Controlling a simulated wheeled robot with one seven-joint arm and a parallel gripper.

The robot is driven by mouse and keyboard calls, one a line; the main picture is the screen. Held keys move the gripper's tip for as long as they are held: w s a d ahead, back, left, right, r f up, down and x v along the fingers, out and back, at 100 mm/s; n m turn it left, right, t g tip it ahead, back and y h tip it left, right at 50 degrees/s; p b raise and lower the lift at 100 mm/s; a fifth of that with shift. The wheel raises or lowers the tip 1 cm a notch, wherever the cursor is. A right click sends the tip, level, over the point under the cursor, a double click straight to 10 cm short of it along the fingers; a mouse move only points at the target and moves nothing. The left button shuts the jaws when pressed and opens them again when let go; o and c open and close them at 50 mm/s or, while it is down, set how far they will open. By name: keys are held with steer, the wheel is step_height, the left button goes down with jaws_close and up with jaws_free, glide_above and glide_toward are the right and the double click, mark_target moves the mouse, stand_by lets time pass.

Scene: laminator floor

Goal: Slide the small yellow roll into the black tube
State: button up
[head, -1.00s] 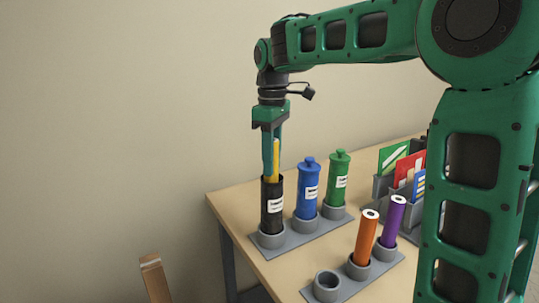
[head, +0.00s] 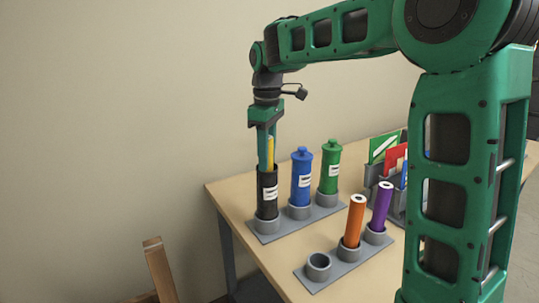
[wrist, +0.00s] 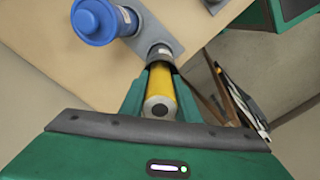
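The black tube (head: 267,198) stands upright in a grey socket at the left end of the back rack, with a white label on its side. The small yellow roll (head: 269,152) is upright, its lower end inside the tube's mouth and its upper part showing above. My gripper (head: 266,163) points down over the tube and is shut on the roll, its fingertips close to the rim. In the wrist view the roll (wrist: 160,85) lies between both fingers, its end with the dark hole facing the camera. The tube's dark rim (wrist: 160,54) shows beyond it; the roll's lower end is hidden.
A blue tube (head: 301,178) and a green tube (head: 329,168), both capped, stand close to the right. An orange roll (head: 354,222) and a purple roll (head: 379,207) stand in the front rack beside an empty socket (head: 318,265). A card holder (head: 386,194) is behind.

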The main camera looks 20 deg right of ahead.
steer(key=o, duration=0.3)
step_height(320, 180, down, 2)
steer(key=shift+s, duration=0.15)
steer(key=shift+r, duration=0.35)
steer(key=shift+o, duration=0.6)
steer(key=shift+g, duration=0.3)
steer(key=w+r, duration=0.2)
steer(key=w, duration=0.1)
steer(key=shift+r, duration=0.4)
steer(key=s+r, duration=0.1)
steer(key=r, duration=0.2)
steer(key=s+r, duration=0.1)
steer(key=r, duration=0.5)
steer(key=shift+s+r, duration=0.1)
steer(key=shift+s, duration=0.3)
